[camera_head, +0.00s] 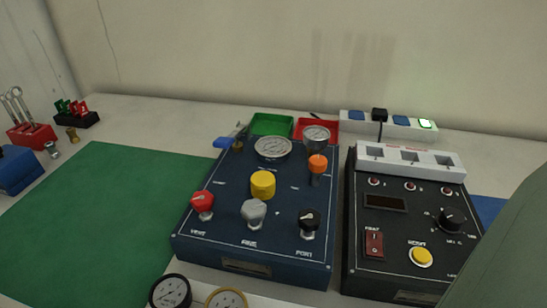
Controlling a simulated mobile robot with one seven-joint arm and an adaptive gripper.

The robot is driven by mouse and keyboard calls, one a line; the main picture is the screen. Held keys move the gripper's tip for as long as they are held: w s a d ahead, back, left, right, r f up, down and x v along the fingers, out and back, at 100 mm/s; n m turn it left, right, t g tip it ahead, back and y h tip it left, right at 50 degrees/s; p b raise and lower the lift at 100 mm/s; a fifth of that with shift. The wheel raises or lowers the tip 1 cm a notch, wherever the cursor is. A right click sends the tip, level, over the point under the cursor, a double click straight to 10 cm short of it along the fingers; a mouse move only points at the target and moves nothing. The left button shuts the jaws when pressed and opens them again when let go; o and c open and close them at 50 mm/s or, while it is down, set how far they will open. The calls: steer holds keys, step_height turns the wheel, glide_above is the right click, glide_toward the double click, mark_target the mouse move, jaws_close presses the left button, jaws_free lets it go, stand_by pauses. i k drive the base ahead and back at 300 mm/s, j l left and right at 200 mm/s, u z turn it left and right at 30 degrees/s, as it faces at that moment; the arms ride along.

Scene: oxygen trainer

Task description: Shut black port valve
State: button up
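The black port valve (309,217) is a dark knob on a pale metal stem. It stands at the front right of the blue trainer panel (215,245), above the "PORT" label. I cannot tell from its angle whether it is open or shut. A grey valve (254,211) is to its left and a red valve (202,203) is further left. A yellow knob (263,184) and an orange knob (317,163) are behind it. My gripper is not in view.
A black control box (400,245) stands close on the right. A large grey-green shape covers the lower right corner. Two gauges (170,292) are at the front edge. Green (271,124) and red trays are behind the panel. A green mat (90,220) lies clear on the left.

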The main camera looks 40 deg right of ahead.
mark_target(309, 220)
steer(key=k+z, duration=0.35)
steer(key=k+l+z, duration=0.2)
steer(key=z, duration=0.15)
steer(key=k+l+z, duration=0.35)
steer(key=i, duration=0.15)
